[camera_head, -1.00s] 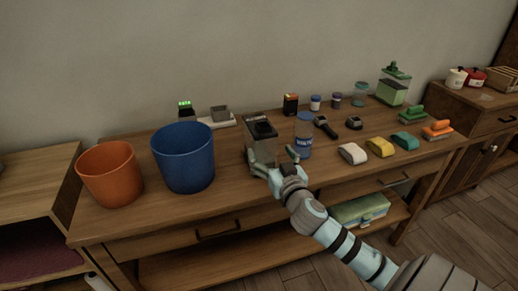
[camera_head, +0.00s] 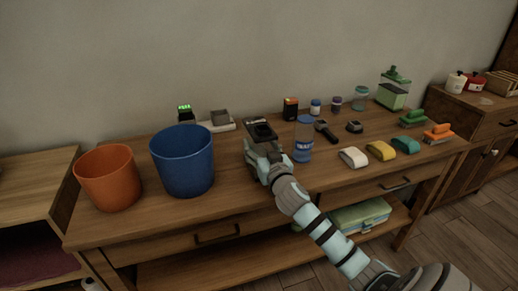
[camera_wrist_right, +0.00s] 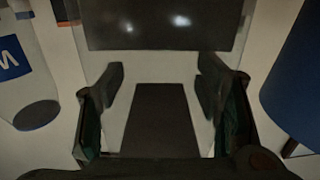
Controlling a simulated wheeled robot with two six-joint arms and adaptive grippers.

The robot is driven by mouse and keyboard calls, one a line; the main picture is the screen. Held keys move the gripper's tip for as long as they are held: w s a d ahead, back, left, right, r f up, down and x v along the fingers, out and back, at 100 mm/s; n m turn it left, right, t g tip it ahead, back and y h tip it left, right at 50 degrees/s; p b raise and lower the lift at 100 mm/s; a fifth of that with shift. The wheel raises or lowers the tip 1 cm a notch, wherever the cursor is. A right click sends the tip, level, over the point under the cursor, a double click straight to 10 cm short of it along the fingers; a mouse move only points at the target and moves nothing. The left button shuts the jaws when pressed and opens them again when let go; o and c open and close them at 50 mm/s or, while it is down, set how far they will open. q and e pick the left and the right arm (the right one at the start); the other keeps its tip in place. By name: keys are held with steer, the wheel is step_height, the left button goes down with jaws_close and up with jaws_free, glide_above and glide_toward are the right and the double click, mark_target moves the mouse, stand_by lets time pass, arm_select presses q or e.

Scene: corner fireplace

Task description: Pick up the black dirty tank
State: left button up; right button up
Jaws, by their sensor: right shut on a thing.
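The black dirty tank (camera_head: 260,131) is a dark, boxy container on the wooden workbench, just left of the clear bottle. My right gripper (camera_head: 264,153) is at its near side, with its fingers against it. In the right wrist view, the two fingers (camera_wrist_right: 158,90) stand on either side of a dark block (camera_wrist_right: 160,118), and a dark glossy panel (camera_wrist_right: 165,25) lies beyond them. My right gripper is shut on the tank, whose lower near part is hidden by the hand. My left gripper is not in view.
A clear bottle with a blue label (camera_head: 303,141) stands close to the right of the hand. A blue bucket (camera_head: 183,162) and an orange bucket (camera_head: 108,178) stand to the left. Brushes, sponges and jars fill the right side of the workbench (camera_head: 236,192).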

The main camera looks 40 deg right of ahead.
steer(key=shift+c, duration=1)
steer(key=shift+r, duration=0.3)
step_height(320, 180, up, 19)
steer(key=p, duration=0.7)
steer(key=shift+r+p, duration=0.2)
steer(key=shift+p, duration=0.2)
